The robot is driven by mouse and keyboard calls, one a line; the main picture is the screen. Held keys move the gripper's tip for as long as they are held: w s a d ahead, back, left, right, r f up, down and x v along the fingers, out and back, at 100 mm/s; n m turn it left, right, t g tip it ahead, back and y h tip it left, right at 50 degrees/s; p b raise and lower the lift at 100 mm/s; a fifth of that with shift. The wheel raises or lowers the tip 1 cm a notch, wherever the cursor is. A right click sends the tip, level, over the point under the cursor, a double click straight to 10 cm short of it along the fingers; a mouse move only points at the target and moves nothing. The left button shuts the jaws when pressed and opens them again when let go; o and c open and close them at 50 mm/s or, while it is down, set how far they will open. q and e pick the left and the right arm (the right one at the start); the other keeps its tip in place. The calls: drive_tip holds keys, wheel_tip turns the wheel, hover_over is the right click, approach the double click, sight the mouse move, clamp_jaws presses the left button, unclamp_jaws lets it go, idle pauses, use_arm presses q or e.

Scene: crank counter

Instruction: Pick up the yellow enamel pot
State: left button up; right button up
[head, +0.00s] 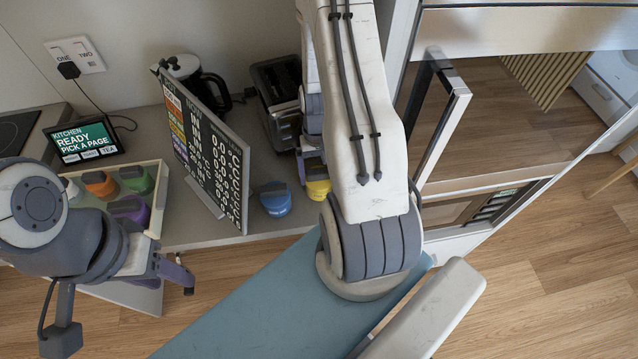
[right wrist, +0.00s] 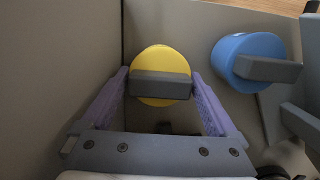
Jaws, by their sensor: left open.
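The yellow enamel pot (head: 318,191) stands on the counter beside the tall cabinet, partly hidden by my right arm. In the right wrist view the yellow pot (right wrist: 160,62) has a dark grey bar across it and lies between the purple fingertips of my right gripper (right wrist: 160,78). In the head view my right gripper (head: 312,168) is mostly hidden behind the arm. My left gripper (head: 176,274) is open and empty at the lower left, near the crate of coloured pots.
A blue pot (head: 275,199) stands close to the left of the yellow one; it also shows in the right wrist view (right wrist: 246,60). A crate (head: 157,215) holds coloured pots.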

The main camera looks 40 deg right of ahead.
clamp_jaws()
drive_tip(key=shift+r, duration=0.1)
